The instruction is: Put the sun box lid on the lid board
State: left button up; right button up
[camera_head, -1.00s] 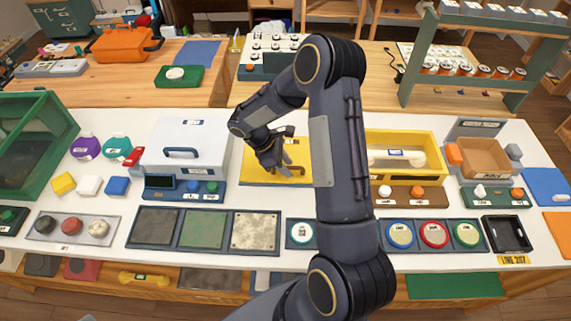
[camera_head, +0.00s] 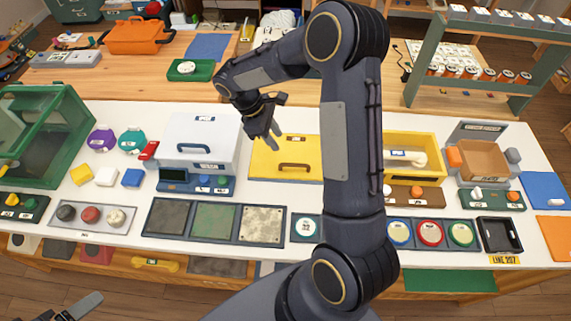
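The sun box lid appears to be the flat yellow panel with a brown handle (camera_head: 294,166), lying in the middle of the white table. The lid board cannot be told apart from it; it may be hidden under the panel. The yellow box (camera_head: 428,143) stands open to the right, with a pale handset inside. My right gripper (camera_head: 268,136) is above the panel's upper left part, clear of the handle, with its fingers apart and nothing between them. My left gripper (camera_head: 68,308) shows at the lower left edge, its fingers apart and empty, away from the table things.
A white box (camera_head: 199,135) with a blue handle stands left of the panel. Dark, green and speckled tiles (camera_head: 213,219) lie in front. My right arm crosses the middle and hides part of the table. A green shelf (camera_head: 484,60) stands at the back right.

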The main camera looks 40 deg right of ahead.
jog(key=s+a+r+m+t+y, duration=0.4)
jog(key=s+r+m, duration=0.1)
jog(key=s+r, duration=0.6)
jog(key=s+a+r+m+t+y, duration=0.2)
jog(key=s+a+m+t+y, duration=0.1)
jog(key=s, duration=0.7)
jog(key=shift+s+a+r+m+t, duration=0.25)
jog(key=shift+a+m+t, duration=0.55)
jog(key=shift+a+m, duration=0.75)
jog(key=shift+a+n, duration=0.2)
jog(key=shift+n, duration=0.05)
